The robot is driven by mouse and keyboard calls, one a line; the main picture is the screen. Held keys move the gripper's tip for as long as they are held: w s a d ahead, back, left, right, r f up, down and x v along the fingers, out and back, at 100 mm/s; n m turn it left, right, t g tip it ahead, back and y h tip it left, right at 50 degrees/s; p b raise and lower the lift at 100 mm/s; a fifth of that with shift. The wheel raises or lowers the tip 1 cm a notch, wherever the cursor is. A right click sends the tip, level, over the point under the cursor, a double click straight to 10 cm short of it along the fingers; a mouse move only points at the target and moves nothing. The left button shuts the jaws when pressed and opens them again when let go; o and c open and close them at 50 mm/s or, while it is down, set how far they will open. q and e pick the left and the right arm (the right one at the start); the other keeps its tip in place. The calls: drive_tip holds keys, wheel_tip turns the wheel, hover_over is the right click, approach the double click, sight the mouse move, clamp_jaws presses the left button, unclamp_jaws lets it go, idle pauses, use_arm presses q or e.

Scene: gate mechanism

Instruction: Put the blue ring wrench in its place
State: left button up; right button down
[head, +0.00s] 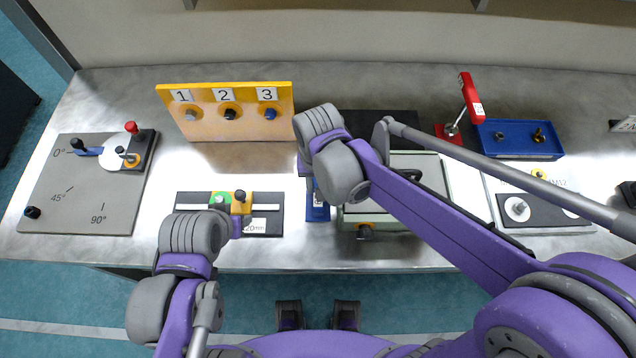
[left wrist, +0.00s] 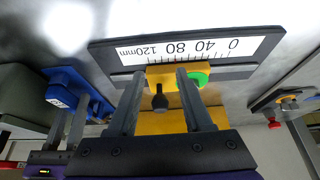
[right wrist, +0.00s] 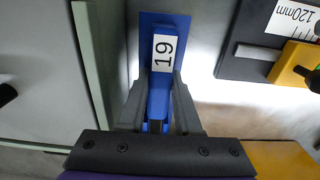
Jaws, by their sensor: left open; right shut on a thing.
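A narrow blue bar, which I take to be the blue ring wrench (right wrist: 158,97), lies between the fingers of my right gripper (right wrist: 157,88) in the right wrist view. The gripper is shut on it. Behind it is a blue holder (right wrist: 181,30) with a "19" label; I cannot tell whether the wrench is seated in it. In the head view the holder (head: 318,212) stands near the bench's front edge, partly under my right arm. The ring end is hidden. My left gripper (left wrist: 157,78) is open, its fingers by the yellow slider block (left wrist: 160,72) with a black knob.
The slider's scale plate (head: 264,224) is left of the holder and a grey-green box (head: 375,217) is right. Behind stands a yellow board (head: 240,125) numbered 1 to 3. An angle plate (head: 62,195) is far left; a blue tray (head: 518,150) and red-handled lever (head: 470,98) are right.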

drive_tip(key=c, duration=0.5)
unclamp_jaws()
use_arm(q)
drive_tip(key=shift+r, duration=0.1)
use_arm(e)
drive_tip(key=shift+r, duration=0.1)
use_arm(q)
drive_tip(key=r+p, duration=0.1)
drive_tip(key=w+r+p, duration=0.1)
drive_tip(key=r, duration=0.1)
drive_tip(key=w+r+p, duration=0.1)
drive_tip(key=r+p, duration=0.1)
drive_tip(key=shift+w+r, duration=0.1)
drive_tip(key=shift+r, duration=0.1)
use_arm(e)
wheel_tip(320, 180, up, 7)
drive_tip(key=shift+w, duration=0.1)
use_arm(q)
drive_tip(key=shift+f, duration=0.15)
drive_tip(key=shift+s, duration=0.2)
use_arm(e)
drive_tip(key=shift+s, duration=0.2)
drive_tip(key=shift+w, duration=0.1)
